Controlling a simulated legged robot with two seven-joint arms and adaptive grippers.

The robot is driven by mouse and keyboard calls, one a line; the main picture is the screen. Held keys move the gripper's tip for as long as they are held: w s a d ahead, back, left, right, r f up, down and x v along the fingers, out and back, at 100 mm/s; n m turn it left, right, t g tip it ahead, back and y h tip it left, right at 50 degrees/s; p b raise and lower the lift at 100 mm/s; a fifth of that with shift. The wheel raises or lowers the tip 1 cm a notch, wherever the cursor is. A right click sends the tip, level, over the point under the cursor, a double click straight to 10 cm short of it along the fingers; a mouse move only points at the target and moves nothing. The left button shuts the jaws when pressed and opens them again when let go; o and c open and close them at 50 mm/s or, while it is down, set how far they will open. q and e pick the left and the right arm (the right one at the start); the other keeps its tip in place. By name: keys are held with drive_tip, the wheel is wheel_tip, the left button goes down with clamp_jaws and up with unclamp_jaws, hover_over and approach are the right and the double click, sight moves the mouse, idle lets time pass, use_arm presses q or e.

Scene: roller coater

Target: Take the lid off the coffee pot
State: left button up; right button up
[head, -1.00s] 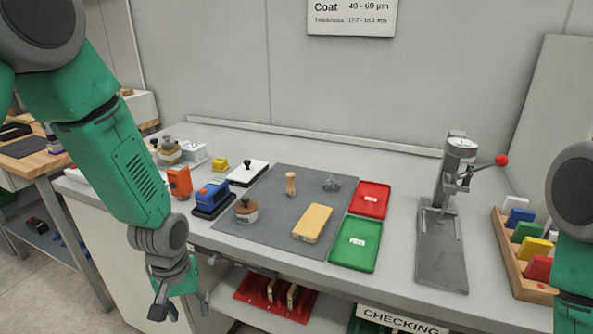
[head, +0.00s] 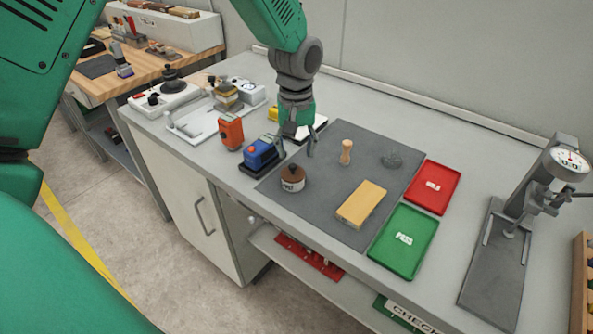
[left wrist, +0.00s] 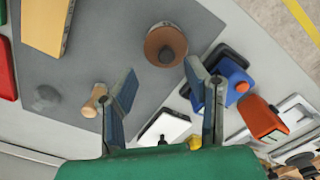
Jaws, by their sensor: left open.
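A small round pot (head: 292,184) with a brown lid and a black knob stands upright on the grey mat (head: 330,212), near its front left part. No other coffee pot shows, and the lid sits on this one. The lid (left wrist: 160,36) also shows in the left wrist view, just beyond the fingertips. My left gripper (head: 296,151) is open and empty, pointing down above the table behind the pot. In the left wrist view its two fingers (left wrist: 162,75) are spread wide, apart from the pot. My right gripper is not in view.
Close by are a blue device (head: 261,153), an orange device (head: 230,132), a wooden handle (head: 346,151) and a yellow block (head: 361,204). A red tray (head: 432,187), a green tray (head: 403,240) and a gauge stand (head: 510,235) are to the right.

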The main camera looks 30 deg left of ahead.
sight(292, 165)
use_arm(q)
drive_tip(key=shift+s+a+f, duration=0.1)
drive_tip(key=shift+a+f, duration=0.2)
drive_tip(key=shift+f, duration=0.35)
drive_tip(key=f, duration=0.3)
drive_tip(key=shift+a+f+p, duration=0.2)
drive_tip(key=shift+f+p, duration=0.1)
drive_tip(key=shift+d+f, duration=0.15)
drive_tip(key=shift+f, duration=0.35)
drive_tip(key=shift+r, duration=0.1)
drive_tip(key=c, duration=0.9)
